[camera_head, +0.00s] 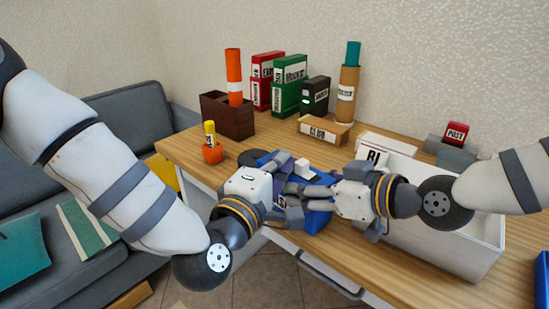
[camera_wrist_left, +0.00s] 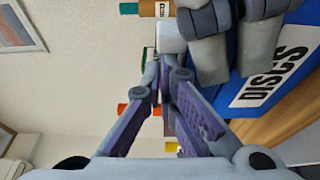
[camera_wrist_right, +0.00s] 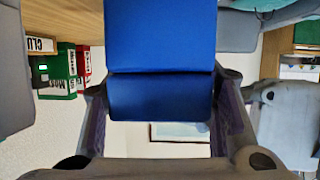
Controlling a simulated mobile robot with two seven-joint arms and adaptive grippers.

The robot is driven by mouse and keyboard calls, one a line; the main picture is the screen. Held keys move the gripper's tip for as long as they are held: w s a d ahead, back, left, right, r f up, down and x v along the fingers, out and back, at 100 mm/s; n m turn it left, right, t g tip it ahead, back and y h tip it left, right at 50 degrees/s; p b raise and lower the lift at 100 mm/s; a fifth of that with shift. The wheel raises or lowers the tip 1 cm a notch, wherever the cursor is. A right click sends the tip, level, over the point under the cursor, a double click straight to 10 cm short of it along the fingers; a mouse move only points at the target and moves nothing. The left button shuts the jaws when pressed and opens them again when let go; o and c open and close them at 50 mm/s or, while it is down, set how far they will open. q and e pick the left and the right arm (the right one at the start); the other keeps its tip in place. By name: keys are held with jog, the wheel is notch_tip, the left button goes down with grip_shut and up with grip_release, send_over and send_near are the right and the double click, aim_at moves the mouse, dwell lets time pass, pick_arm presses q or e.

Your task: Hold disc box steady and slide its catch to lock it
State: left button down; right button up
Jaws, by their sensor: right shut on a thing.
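The blue disc box (camera_head: 317,221) stands near the table's front edge, partly hidden by my grippers. Its white "DISCS" label shows in the left wrist view (camera_wrist_left: 275,75). My right gripper (camera_wrist_right: 160,97) is shut on the disc box, with a finger on each side of its blue body. A small pale catch (camera_head: 303,168) sticks out at the top of the box; it also shows in the left wrist view (camera_wrist_left: 172,37). My left gripper (camera_head: 281,161) has its fingertips together close to the catch. I cannot tell whether they touch it.
A white bin (camera_head: 445,247) stands right of the box, under my right arm. Binders (camera_head: 290,84), a brown holder (camera_head: 228,116), a tube (camera_head: 347,95) and a "CLU" box (camera_head: 323,131) stand behind. An orange pot (camera_head: 213,153) is at the left.

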pick_arm(q)
jog(key=shift+s+d+f, duration=0.1)
jog(key=w+a, duration=0.2)
jog(key=a, duration=0.1)
jog(key=shift+w, duration=0.3)
jog(key=v, duration=1)
jog(key=shift+a, duration=0.25)
jog(key=shift+w, duration=0.1)
pick_arm(e)
jog(key=o, duration=1.4)
